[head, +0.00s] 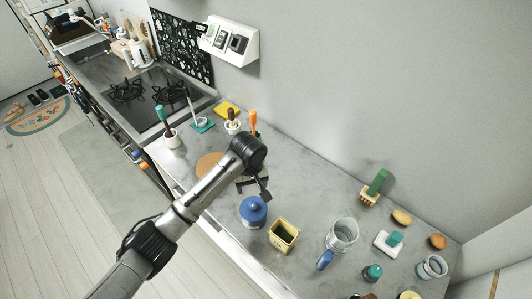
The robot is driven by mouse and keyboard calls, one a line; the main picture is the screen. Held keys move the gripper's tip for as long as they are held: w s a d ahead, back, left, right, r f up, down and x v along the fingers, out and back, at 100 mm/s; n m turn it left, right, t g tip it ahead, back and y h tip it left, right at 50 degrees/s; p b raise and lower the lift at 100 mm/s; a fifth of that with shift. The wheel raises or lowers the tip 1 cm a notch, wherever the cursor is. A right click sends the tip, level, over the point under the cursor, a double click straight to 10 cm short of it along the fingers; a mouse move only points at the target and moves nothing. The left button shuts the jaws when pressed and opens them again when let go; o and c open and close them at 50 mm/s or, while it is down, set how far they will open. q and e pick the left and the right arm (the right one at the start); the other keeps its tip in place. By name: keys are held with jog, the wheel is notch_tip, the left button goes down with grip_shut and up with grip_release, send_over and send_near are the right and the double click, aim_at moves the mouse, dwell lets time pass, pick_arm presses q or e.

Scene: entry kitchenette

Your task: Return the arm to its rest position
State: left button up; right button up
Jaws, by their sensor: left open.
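My left arm reaches in from the lower left, over the front edge of the grey counter (310,172). Its gripper (264,190) is above the counter, pointing down, just behind the blue lidded jar (253,211) as seen here. The gripper is open, and I see nothing held in it. The arm's wrist hides part of the counter and a round tan mat (209,165). My right gripper is not in view.
A yellow square tin (284,236), a glass jar (342,236) and several brushes and sponges stand to the right. Holders with an orange-handled tool (253,122) are behind the wrist. A hob (150,97) lies at left.

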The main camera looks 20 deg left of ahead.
pick_arm(q)
jog(key=w+d+r+m+t, duration=0.25)
jog(key=r+m+t, duration=0.55)
jog(key=r+m, duration=0.45)
jog(key=s+a+r+t+h, duration=0.1)
jog(key=s+r+t, duration=0.2)
jog(key=s+r, duration=0.2)
jog(key=s+a+f+n+g, duration=0.1)
jog(key=s+a+f+g, duration=0.1)
jog(key=s+f, duration=0.6)
jog(key=s+a+f+n+g, duration=0.1)
jog(key=s+a+f+g, duration=0.1)
jog(key=s+f, duration=0.7)
jog(key=s+a+f+n+g, duration=0.2)
jog(key=s+f, duration=0.6)
jog(key=s, duration=0.9)
jog(key=shift+a+f+g+y, duration=0.15)
jog(key=shift+f+g+y, duration=0.2)
jog(key=shift+g, duration=0.35)
